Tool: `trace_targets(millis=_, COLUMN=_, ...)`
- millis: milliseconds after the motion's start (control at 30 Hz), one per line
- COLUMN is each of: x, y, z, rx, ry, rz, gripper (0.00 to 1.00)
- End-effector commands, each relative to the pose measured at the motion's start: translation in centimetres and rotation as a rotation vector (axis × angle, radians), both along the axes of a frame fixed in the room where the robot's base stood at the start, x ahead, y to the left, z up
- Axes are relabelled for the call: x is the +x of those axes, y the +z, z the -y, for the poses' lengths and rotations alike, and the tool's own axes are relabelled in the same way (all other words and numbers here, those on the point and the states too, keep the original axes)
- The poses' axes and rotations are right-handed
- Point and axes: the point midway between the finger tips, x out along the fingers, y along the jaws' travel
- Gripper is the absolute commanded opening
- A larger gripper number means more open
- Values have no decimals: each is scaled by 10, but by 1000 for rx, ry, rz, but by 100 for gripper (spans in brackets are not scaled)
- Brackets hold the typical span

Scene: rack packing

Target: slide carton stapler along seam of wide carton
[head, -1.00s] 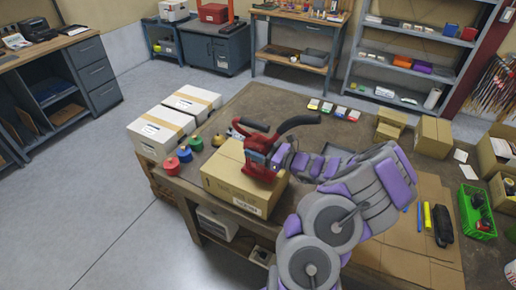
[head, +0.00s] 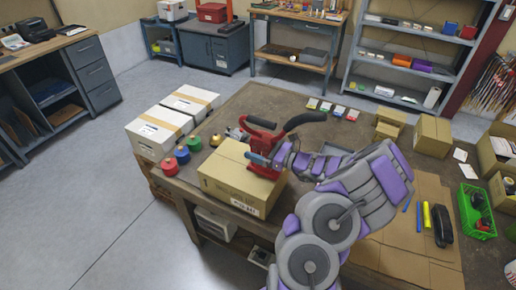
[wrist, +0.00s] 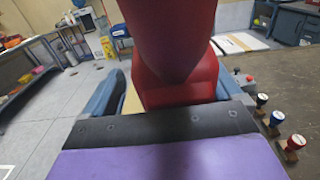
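The wide carton (head: 230,182) is a closed brown box near the left front edge of the workbench. The red carton stapler (head: 264,150), with a black handle, sits on or just over the carton's top at its right part; exact contact is hard to tell. My gripper (head: 262,160) is at the stapler from the right, with its fingers around the red body. In the wrist view the red stapler (wrist: 175,75) fills the middle between blue-grey fingers, which press close on both sides. The seam is mostly hidden there.
Colored tape rolls or stamps (head: 182,155) stand left of the carton. White boxes (head: 160,130) are beyond the left edge. Flat cardboard (head: 400,250), a green crate (head: 476,215) and small cartons (head: 433,135) lie to the right. The bench's middle back is fairly clear.

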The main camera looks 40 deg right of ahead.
Motion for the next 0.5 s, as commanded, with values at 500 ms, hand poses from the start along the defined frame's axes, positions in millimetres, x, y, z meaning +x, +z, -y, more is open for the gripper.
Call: trace_targets(millis=500, x=-25, y=2, z=8, rx=-2, ry=-4, rz=-1, gripper=89)
